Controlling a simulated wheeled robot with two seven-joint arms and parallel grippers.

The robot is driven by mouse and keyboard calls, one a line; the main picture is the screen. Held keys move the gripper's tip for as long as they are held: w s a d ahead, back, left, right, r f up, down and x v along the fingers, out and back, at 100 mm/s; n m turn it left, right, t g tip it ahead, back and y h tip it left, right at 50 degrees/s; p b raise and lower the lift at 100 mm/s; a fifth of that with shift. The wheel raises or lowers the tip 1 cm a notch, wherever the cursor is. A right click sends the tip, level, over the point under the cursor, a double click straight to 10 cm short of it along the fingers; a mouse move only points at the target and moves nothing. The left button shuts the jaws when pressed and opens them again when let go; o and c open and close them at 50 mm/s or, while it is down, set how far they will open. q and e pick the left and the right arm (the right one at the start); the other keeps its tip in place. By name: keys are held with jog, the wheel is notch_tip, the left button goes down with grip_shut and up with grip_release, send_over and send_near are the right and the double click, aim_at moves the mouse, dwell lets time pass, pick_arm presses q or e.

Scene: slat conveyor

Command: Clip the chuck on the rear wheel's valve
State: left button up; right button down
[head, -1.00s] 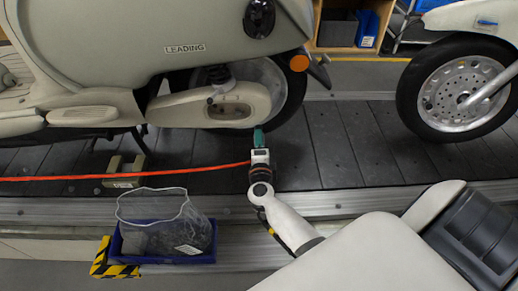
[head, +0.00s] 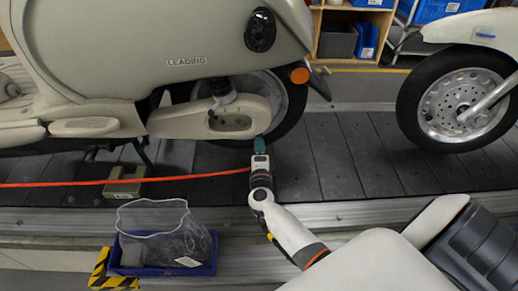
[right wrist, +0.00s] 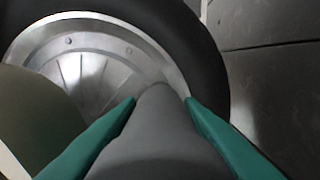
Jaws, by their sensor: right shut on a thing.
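The rear wheel (head: 292,105) of the cream scooter (head: 130,50) is partly hidden behind its body and side cover. Its rim (right wrist: 85,45) and dark tyre (right wrist: 212,70) fill much of the right wrist view. My right gripper (head: 260,143) is just below the wheel in the head view. Its teal fingers are shut on the grey, tapered chuck (right wrist: 160,130). The chuck's narrow end overlaps the rim's edge in the right wrist view; I cannot tell whether it touches. I cannot make out the valve. My left gripper is out of view.
An orange hose (head: 130,181) runs from the left to my right gripper. A blue tray (head: 165,270) with a mesh bag stands in front of the conveyor (head: 345,155). Another wheel (head: 410,105) stands at the right. Slats between the two wheels are clear.

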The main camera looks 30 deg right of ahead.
jog(key=shift+w+d, duration=0.35)
jog(key=shift+w, duration=0.25)
dwell(0.3)
jog(key=c, duration=0.9)
grip_release()
